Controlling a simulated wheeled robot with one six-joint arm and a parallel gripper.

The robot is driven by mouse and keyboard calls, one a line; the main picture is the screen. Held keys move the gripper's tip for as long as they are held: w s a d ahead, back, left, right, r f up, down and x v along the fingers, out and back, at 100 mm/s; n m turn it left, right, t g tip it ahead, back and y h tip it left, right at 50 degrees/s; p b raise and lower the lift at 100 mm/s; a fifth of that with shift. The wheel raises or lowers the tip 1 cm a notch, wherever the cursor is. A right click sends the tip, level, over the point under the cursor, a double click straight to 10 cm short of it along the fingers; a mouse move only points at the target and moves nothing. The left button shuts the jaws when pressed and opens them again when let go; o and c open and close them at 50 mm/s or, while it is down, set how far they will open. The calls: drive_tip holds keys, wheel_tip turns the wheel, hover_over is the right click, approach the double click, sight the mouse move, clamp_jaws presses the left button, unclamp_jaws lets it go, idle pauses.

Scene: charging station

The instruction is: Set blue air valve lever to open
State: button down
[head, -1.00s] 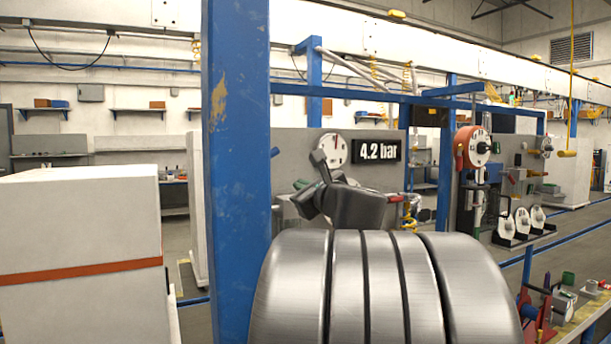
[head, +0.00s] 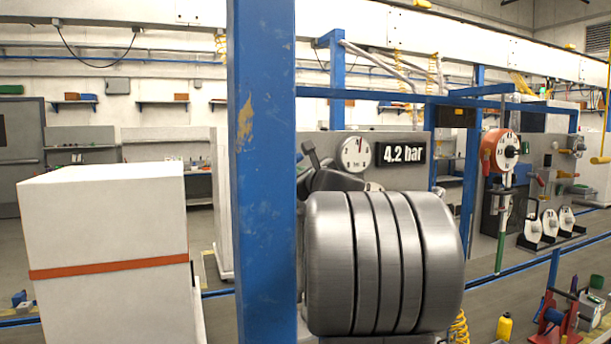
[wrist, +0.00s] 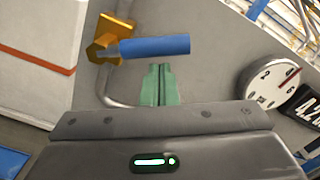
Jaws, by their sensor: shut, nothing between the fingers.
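The blue valve lever (wrist: 155,47) shows in the wrist view, lying across the picture and pointing right from a brass valve body (wrist: 105,46) on a grey pipe. My gripper (wrist: 158,70) has green fingers that are shut and empty. In the wrist view their tips are just below the middle of the lever. I cannot tell whether they touch it. In the head view the lever and fingers are hidden behind the blue post and my arm.
A round gauge (head: 355,154) and a "4.2 bar" display (head: 404,152) sit on the grey panel. A blue post (head: 262,180) stands close beside my arm. A white box with an orange band (head: 108,245) is at left. A red-rimmed dial (head: 500,150) is further right.

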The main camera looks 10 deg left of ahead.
drive_tip(key=shift+s+a+r+n+b, duration=0.15)
drive_tip(key=shift+r+n+b, duration=0.35)
drive_tip(key=shift+n, duration=0.3)
drive_tip(key=shift+s+a+r+n+b, duration=0.35)
drive_tip(key=shift+a+r+n, duration=0.2)
drive_tip(key=shift+r+n, duration=0.25)
drive_tip(key=shift+s+a+r+n+b, duration=0.4)
drive_tip(key=shift+a+r+n, duration=0.1)
drive_tip(key=shift+r+n, duration=0.25)
drive_tip(key=shift+s+a+r+n+b, duration=0.35)
drive_tip(key=shift+a+r+n, duration=0.2)
drive_tip(key=shift+r+n, duration=0.25)
